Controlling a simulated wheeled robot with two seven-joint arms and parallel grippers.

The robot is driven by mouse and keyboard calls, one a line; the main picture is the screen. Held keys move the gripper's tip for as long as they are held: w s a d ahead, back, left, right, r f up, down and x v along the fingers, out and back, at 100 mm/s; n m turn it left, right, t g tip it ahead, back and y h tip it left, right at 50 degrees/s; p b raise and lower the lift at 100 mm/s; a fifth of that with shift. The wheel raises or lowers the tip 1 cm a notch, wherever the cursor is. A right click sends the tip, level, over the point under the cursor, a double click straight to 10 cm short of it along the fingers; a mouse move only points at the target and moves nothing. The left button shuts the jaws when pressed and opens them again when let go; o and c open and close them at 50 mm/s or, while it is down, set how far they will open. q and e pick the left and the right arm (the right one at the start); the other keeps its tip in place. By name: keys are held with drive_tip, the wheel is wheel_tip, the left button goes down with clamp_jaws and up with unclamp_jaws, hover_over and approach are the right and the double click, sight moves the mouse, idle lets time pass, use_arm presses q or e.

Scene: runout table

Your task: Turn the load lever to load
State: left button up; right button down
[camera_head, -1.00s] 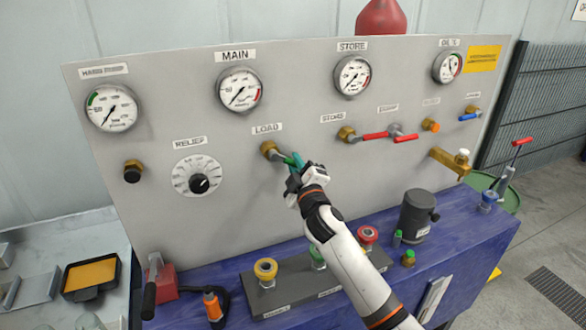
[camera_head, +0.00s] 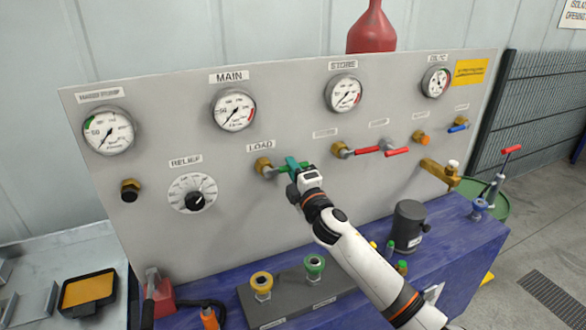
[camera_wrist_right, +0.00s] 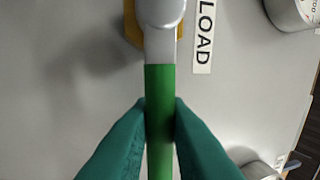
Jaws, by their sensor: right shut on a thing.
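The load lever (camera_head: 281,169) has a green handle on a brass fitting (camera_head: 263,164), under the LOAD label on the grey panel. It lies nearly level in the head view, its handle towards the right. My right gripper (camera_head: 293,165) has teal fingers closed on the green handle. In the right wrist view, the green handle (camera_wrist_right: 160,88) runs between both teal fingertips (camera_wrist_right: 160,108). The LOAD label (camera_wrist_right: 204,38) is to its right there. The fingers hide part of the handle's outer end in the head view. My left gripper is not in view.
A red-handled store lever (camera_head: 362,151) is just right of my right gripper. The relief dial (camera_head: 192,193) is at lower left.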

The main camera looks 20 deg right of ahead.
drive_tip(key=shift+d+r, duration=0.15)
drive_tip(key=shift+r, duration=0.3)
drive_tip(key=c, duration=1.4)
unclamp_jaws()
drive_tip(key=shift+w+f, duration=0.1)
drive_tip(key=shift+w, duration=0.1)
drive_tip(key=shift+c, duration=0.2)
drive_tip(key=shift+w+f, duration=0.15)
drive_tip(key=shift+f, duration=0.05)
drive_tip(key=s+f+b, duration=0.2)
drive_tip(key=s+b, duration=0.1)
drive_tip(key=s, duration=0.9)
drive_tip(key=shift+d+f, duration=0.2)
drive_tip(key=shift+w, duration=0.1)
